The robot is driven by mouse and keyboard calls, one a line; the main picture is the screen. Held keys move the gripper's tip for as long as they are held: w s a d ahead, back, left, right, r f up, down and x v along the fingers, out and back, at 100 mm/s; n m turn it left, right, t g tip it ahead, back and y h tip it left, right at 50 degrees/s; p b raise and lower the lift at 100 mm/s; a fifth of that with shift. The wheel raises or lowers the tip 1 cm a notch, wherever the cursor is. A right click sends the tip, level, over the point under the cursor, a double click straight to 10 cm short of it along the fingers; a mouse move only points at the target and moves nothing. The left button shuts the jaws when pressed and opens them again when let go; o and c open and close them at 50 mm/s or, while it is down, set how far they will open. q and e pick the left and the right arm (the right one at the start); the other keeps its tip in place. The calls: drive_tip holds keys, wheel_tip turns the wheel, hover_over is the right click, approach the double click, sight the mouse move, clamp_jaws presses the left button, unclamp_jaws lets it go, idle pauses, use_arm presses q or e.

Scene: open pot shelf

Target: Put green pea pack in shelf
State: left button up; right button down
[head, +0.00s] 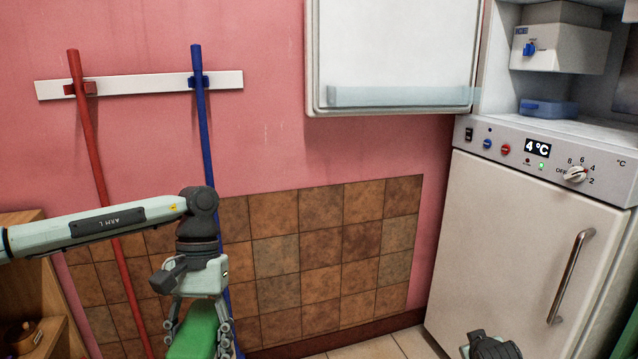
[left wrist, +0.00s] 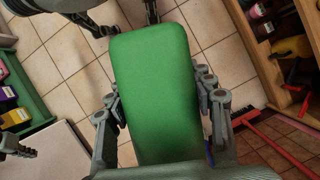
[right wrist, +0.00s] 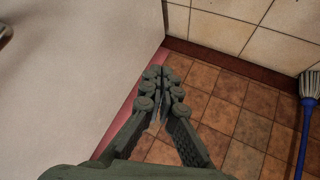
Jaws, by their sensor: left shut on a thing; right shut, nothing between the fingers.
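The green pea pack (head: 195,335) is a plain green block with rounded corners. My left gripper (head: 199,342) is shut on it and holds it in the air at the bottom of the head view. In the left wrist view the pack (left wrist: 155,85) fills the middle, with one finger on each side. A wooden shelf (head: 62,335) stands at the lower left of the head view, left of my left gripper. My right gripper (right wrist: 163,82) is shut and empty; only part of its arm end shows at the bottom right of the head view.
A dark pot (head: 20,335) stands on the wooden shelf. A red broom handle (head: 95,160) and a blue one (head: 201,120) hang on the wall behind my left arm. A white fridge (head: 520,220) stands at the right. A white cabinet (head: 395,50) hangs above.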

drive_tip(key=s+a+f+g, duration=0.2)
drive_tip(key=s+f, duration=0.6)
drive_tip(key=s, duration=0.5)
drive_tip(key=s+a+f+g+y, duration=0.1)
drive_tip(key=s+a+f+g, duration=0.1)
drive_tip(key=s+f, duration=0.6)
drive_tip(key=s+a+f+g+y, duration=0.1)
drive_tip(key=s+a+f, duration=0.3)
drive_tip(key=s, duration=1.4)
wheel_tip(320, 180, down, 4)
drive_tip(key=shift+s+a+f+g, duration=0.15)
drive_tip(key=shift+a+f+g, duration=0.15)
drive_tip(key=shift+g, duration=0.4)
drive_tip(key=shift+d, duration=0.2)
